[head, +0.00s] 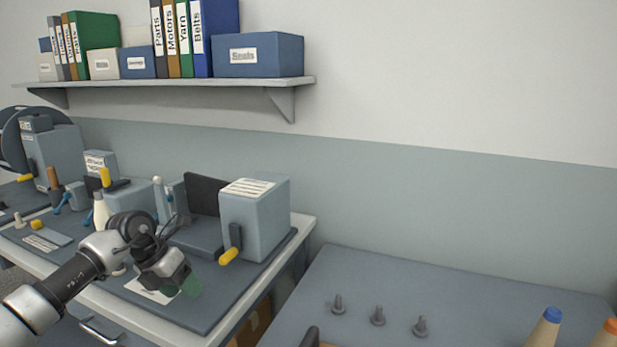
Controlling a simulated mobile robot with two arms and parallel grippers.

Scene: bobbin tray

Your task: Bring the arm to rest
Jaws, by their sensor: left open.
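My left arm comes in from the lower left. Its gripper (180,283) is open above the front part of the left workbench, near a white paper (148,291) on the dark mat. A translucent green patch shows at the fingertips; I cannot tell what it is. No held thing can be made out. My right gripper is not in view.
A grey-blue box machine with a yellow-handled crank (258,222) stands right of the gripper. A pale cone (101,211) stands behind the arm. A shelf (180,84) hangs above.

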